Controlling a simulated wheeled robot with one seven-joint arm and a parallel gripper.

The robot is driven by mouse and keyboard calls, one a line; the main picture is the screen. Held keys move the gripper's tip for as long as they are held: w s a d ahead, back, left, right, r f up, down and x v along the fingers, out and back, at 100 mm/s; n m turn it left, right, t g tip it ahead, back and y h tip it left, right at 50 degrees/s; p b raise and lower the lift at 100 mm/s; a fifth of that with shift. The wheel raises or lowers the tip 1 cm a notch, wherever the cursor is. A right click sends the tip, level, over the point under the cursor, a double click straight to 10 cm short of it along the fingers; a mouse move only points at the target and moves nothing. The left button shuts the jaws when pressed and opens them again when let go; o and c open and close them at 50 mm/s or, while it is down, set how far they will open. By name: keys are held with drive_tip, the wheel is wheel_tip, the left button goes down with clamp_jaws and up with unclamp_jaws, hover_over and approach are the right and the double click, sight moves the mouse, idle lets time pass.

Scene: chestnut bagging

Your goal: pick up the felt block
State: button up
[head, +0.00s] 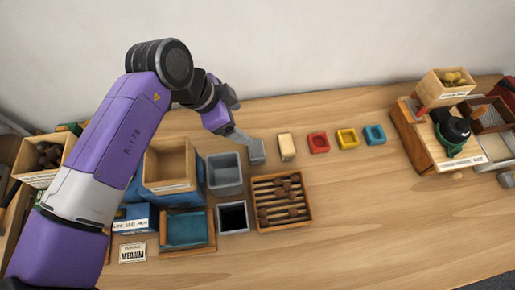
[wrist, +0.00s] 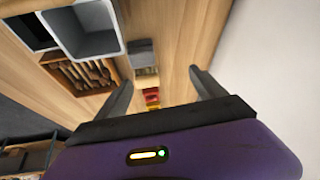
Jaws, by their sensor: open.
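A small dark grey block (head: 257,152), which looks like the felt block, stands on the wooden table between the grey bin and a cream block. It also shows in the wrist view (wrist: 143,50), above the gap between my fingers.
A cream block (head: 286,147) and red (head: 318,142), yellow (head: 347,138) and blue (head: 374,134) trays run rightward. The grey bin (head: 224,172) and a slatted wooden tray (head: 282,178) of chestnuts are close by. The table's front right is clear.

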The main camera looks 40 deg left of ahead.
drive_tip(key=m+g+h, duration=0.1)
drive_tip(key=m+g, duration=0.1)
hover_over(256, 147)
drive_tip(key=s+a, duration=0.2)
wheel_tip(256, 147, down, 5)
drive_tip(key=p+x, duration=0.1)
drive_tip(key=x, duration=0.2)
drive_tip(key=p+x, duration=0.1)
drive_tip(key=x, duration=0.1)
drive_tip(key=shift+w+d+f, duration=0.2)
drive_tip(key=shift+d+f, duration=0.05)
drive_tip(key=shift+d, duration=0.05)
drive_tip(key=shift+w+d+f, duration=0.1)
drive_tip(key=shift+w+f, duration=0.05)
drive_tip(key=shift+f, duration=0.45)
drive_tip(key=c, duration=1.5)
drive_tip(key=shift+c, duration=0.2)
drive_tip(key=shift+r, duration=0.1)
wheel_tip(256, 147, up, 20)
drive_tip(key=b, duration=0.2)
